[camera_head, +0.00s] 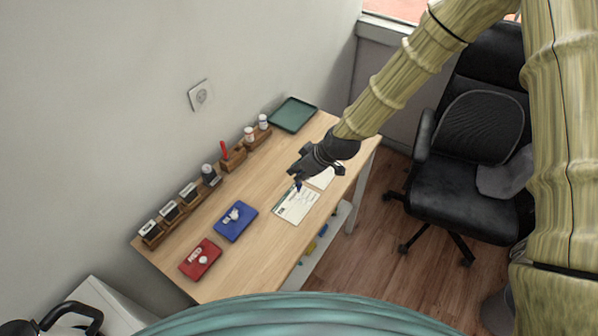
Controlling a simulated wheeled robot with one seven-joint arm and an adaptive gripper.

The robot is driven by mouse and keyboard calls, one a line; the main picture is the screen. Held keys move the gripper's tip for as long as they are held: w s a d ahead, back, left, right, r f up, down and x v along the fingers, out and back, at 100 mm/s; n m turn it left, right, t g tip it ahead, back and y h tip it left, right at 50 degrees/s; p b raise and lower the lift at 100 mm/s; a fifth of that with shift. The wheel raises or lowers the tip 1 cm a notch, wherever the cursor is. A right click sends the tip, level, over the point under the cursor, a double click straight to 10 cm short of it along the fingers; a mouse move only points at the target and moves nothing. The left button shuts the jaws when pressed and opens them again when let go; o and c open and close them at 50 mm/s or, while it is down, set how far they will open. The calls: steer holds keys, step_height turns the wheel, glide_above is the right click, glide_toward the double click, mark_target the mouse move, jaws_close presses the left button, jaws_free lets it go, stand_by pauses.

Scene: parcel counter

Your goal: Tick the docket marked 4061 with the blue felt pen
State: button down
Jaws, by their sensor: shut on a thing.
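My gripper (297,177) is over the right part of the wooden counter, shut on the blue felt pen. Only a small dark blue bit of the pen (298,186) shows below the fingers. A white docket (297,205) with printed marks lies flat just below the gripper in the picture. A second white sheet (322,179) lies to its right, partly hidden by my gripper and wrist. The numbers on both are too small to read, so I cannot tell which is 4061. Whether the pen tip touches paper cannot be told.
A red pen (224,151) stands in a wooden holder (233,160) along the wall, beside stamps and small bottles. A blue pad (235,222) and a red pad (200,259) lie left of the dockets. A green tray (293,114) is at the far end. A black chair (468,150) stands right.

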steer(key=shift+r+p, duration=0.95)
steer(key=shift+r, duration=1.05)
